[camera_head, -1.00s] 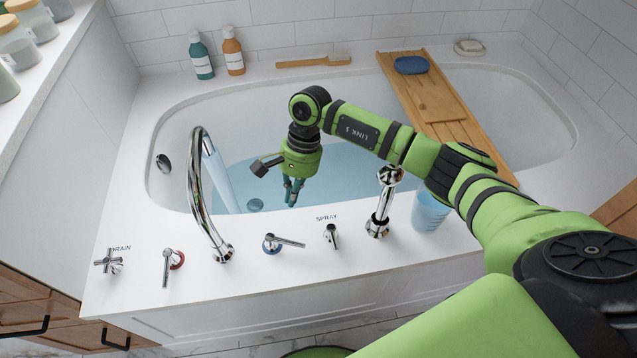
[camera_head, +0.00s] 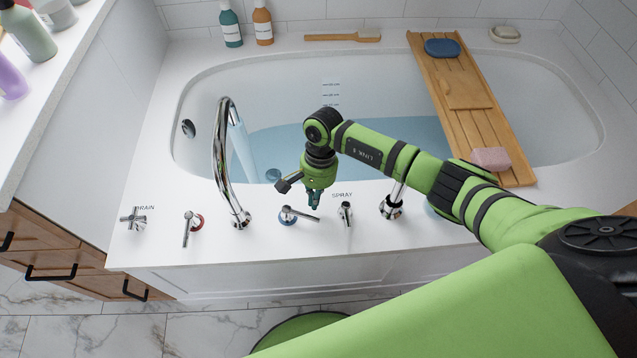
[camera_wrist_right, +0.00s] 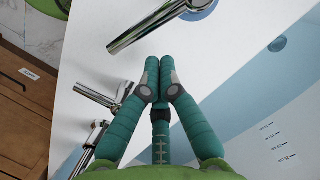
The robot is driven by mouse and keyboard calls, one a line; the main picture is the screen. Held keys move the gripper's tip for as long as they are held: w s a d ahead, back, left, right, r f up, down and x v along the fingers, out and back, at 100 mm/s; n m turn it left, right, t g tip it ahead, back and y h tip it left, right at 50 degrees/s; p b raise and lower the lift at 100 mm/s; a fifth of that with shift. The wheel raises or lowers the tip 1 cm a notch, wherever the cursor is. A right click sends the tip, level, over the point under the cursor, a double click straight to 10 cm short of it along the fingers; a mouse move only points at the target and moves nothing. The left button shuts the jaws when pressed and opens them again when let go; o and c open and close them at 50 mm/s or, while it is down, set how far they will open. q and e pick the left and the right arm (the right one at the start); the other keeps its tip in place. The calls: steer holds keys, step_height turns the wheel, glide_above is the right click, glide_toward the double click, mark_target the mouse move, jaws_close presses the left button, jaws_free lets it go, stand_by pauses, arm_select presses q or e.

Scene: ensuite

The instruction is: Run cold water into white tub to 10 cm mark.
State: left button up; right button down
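The white tub (camera_head: 205,98) holds blue water (camera_head: 400,135). A stream (camera_head: 241,150) runs from the curved chrome spout (camera_head: 219,150) into it. Depth marks (camera_head: 331,95) show on the far wall above the water and also in the right wrist view (camera_wrist_right: 279,142); their figures are too small to read. The cold lever (camera_head: 302,215), with a blue ring, points right along the deck. My right gripper (camera_head: 314,204) is low over the deck by this lever, its teal fingertips together and empty. In the right wrist view a gap shows between the fingertips (camera_wrist_right: 159,62) and the lever (camera_wrist_right: 148,26). My left gripper is out of view.
The red-ringed hot lever (camera_head: 192,228) and drain handle (camera_head: 133,219) stand left of the spout. The spray handle (camera_head: 346,212) and hand shower (camera_head: 392,207) are close on the right. A wooden bath tray (camera_head: 440,85) with a pink sponge (camera_head: 491,158) spans the tub.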

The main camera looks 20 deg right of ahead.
steer(key=shift+s+a+r, duration=0.15)
steer(key=shift+s+a, duration=0.15)
steer(key=shift+s, duration=0.05)
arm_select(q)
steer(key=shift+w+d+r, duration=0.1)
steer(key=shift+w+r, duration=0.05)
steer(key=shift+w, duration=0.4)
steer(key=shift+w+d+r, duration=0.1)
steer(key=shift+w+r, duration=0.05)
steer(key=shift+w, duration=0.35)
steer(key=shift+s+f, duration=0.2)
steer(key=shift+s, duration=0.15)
arm_select(e)
steer(key=shift+s+m, duration=0.2)
steer(key=shift+m, duration=0.3)
arm_select(q)
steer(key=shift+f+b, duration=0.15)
steer(key=shift+b, duration=0.15)
arm_select(e)
steer(key=shift+s+a+m, duration=0.1)
steer(key=shift+s+m, duration=0.1)
steer(key=shift+m, duration=0.1)
